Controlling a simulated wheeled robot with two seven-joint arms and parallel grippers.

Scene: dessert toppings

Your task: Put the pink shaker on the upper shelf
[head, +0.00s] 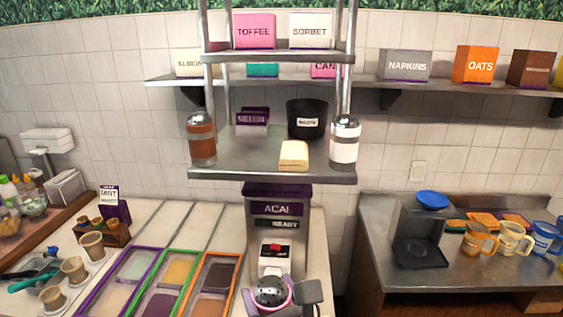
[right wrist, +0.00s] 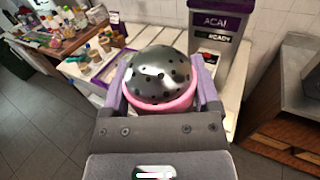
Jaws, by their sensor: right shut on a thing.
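The pink shaker (head: 272,293) has a domed metal lid with dark holes and a pink body. My right gripper (head: 279,299) is shut on it at the bottom centre of the head view, in front of the acai machine. In the right wrist view the shaker (right wrist: 159,76) fills the space between the fingers of my right gripper (right wrist: 161,94), lid towards the camera. The rack's upper shelf (head: 280,57) holds a pink TOFFEE box and a white SORBET box. My left gripper is not in view.
The rack's lower shelf (head: 225,170) holds a brown shaker (head: 201,140), a white shaker (head: 345,141), a black bin (head: 306,119) and a yellow block (head: 294,155). The acai machine (head: 278,225) stands below it. Topping trays (head: 170,280) lie to the left.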

